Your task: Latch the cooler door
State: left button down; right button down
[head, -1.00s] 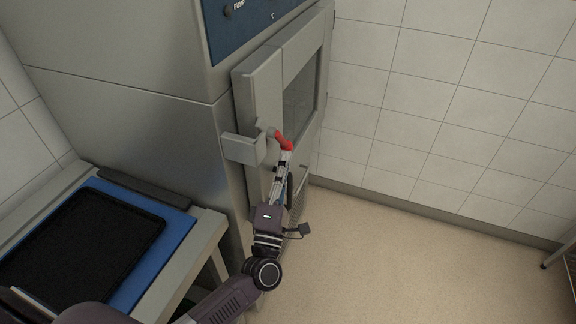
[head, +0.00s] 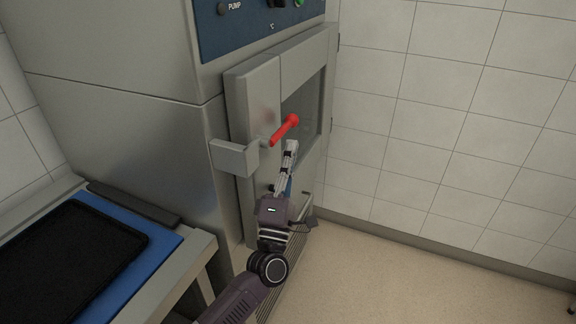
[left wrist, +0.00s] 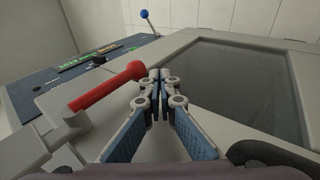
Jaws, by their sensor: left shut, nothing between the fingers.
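The cooler door (head: 258,95) is a grey metal door with a dark window, set in the front of a tall steel cabinet. Its latch handle (head: 286,129) is a red bar with a round knob end, slanting up to the right from a grey pivot beside the bracket (head: 233,158). In the left wrist view the red handle (left wrist: 106,87) lies just left of the fingers. My left gripper (head: 292,146) is shut and empty, just below the knob end and in front of the door; whether it touches the handle is unclear. My right gripper is not in view.
A blue control panel (head: 232,30) sits above the door. The door window (left wrist: 245,80) fills the right of the wrist view. A steel table with a black tray (head: 62,262) on a blue surface stands at the lower left. The floor (head: 400,285) to the right is clear.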

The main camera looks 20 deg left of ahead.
pick_arm(q)
jog(key=shift+w+r, duration=0.35)
jog(key=shift+r, duration=0.25)
jog(key=shift+w+r, duration=0.35)
jog(key=shift+r, duration=0.25)
